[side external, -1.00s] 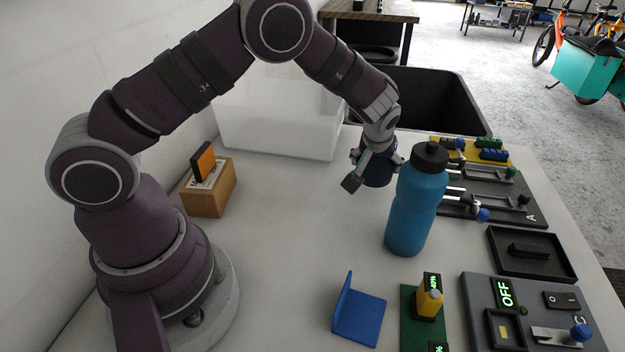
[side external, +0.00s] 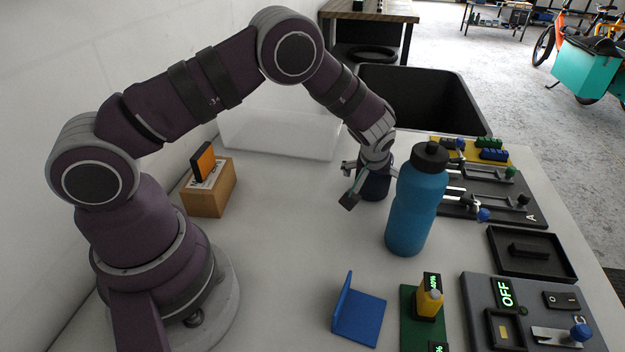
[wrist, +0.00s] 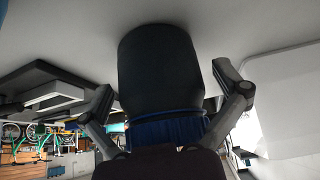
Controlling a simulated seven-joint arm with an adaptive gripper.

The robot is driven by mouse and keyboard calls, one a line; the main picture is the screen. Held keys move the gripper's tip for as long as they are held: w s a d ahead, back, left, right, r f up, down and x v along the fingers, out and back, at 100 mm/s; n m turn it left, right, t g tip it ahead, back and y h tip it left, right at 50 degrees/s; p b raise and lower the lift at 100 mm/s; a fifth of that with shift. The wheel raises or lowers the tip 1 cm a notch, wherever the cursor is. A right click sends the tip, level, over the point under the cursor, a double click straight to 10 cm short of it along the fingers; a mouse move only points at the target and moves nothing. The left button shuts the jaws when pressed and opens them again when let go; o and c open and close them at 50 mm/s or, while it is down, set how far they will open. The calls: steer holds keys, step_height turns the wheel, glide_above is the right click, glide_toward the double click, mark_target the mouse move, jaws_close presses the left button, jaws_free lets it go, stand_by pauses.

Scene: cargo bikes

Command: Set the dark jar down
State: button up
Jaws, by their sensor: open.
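The dark jar (side external: 374,186) stands upright on the white table, behind and left of the blue bottle. In the wrist view the dark jar (wrist: 160,75) fills the middle, with a blue band near its top. My gripper (side external: 362,192) is low around the jar. In the wrist view my gripper (wrist: 172,98) has one finger on each side, with gaps visible between fingers and jar, so it is open. Part of the jar is hidden by my gripper and the bottle.
A blue bottle (side external: 415,205) with a black cap stands close to the jar. A wooden block (side external: 208,192), a blue bracket (side external: 360,315), a black tray (side external: 530,266) and switch panels (side external: 490,190) are around. A white translucent bin (side external: 275,138) is behind. The middle left of the table is clear.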

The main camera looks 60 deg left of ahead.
steer(key=v, duration=0.7)
steer(key=shift+d+r, duration=0.1)
steer(key=shift+r, duration=0.2)
steer(key=s+r+m+h, duration=0.2)
steer(key=s+r+m, duration=0.1)
steer(key=s+r, duration=0.55)
steer(key=s+r+m+h, duration=0.2)
steer(key=s+r+m, duration=0.2)
steer(key=s, duration=0.6)
steer(key=shift+s+d+r+m, duration=0.3)
steer(key=shift+d+r, duration=0.05)
steer(key=shift+r, duration=0.05)
